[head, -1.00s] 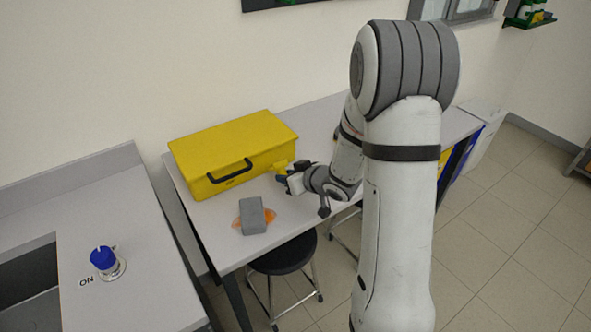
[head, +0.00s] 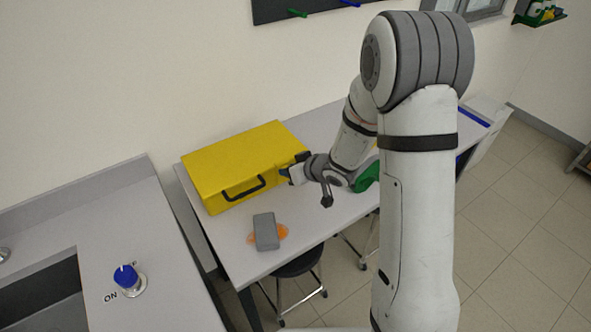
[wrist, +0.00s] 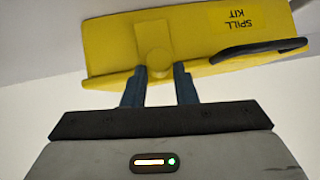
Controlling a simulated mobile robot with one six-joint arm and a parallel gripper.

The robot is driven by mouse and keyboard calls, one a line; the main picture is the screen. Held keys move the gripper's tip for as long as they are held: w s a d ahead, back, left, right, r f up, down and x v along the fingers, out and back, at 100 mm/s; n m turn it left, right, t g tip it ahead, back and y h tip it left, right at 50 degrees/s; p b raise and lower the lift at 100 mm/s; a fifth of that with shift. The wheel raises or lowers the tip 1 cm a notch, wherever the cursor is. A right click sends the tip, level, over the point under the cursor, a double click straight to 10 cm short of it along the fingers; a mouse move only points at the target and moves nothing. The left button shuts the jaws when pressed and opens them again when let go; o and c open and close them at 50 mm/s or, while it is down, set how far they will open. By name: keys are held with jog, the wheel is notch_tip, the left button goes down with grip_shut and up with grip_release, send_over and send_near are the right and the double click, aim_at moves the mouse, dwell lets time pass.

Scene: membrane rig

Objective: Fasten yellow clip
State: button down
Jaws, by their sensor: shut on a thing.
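The yellow case (head: 235,162) marked "SPILL KIT" stands closed on the table, with a dark handle on its front. It also shows in the wrist view (wrist: 205,32). The yellow clip (wrist: 158,62) is a strap with a round knob at the case's edge. My gripper (wrist: 160,82) has its two dark fingers on either side of the knob, shut on the clip. In the head view my gripper (head: 287,172) is at the case's right end, and the clip there is mostly hidden. I cannot tell whether the clip is latched.
A grey block (head: 265,231) lies on an orange patch (head: 283,232) on the table in front of the case. A green object (head: 367,177) is partly behind my arm. A counter with a blue knob (head: 126,276) stands at left. Stools stand below the table edge.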

jog(key=shift+w+a+r, duration=0.4)
jog(key=shift+w+r, duration=0.1)
jog(key=shift+w+a, duration=0.1)
jog(key=c, duration=1.2)
grip_release()
jog(key=shift+o, duration=0.2)
jog(key=shift+r, duration=0.1)
jog(key=shift+s+d+r, duration=0.15)
jog(key=shift+s+d, duration=0.05)
jog(key=shift+d, duration=0.05)
jog(key=v, duration=0.7)
jog(key=shift+s+f, duration=0.25)
jog(key=shift+s, duration=0.2)
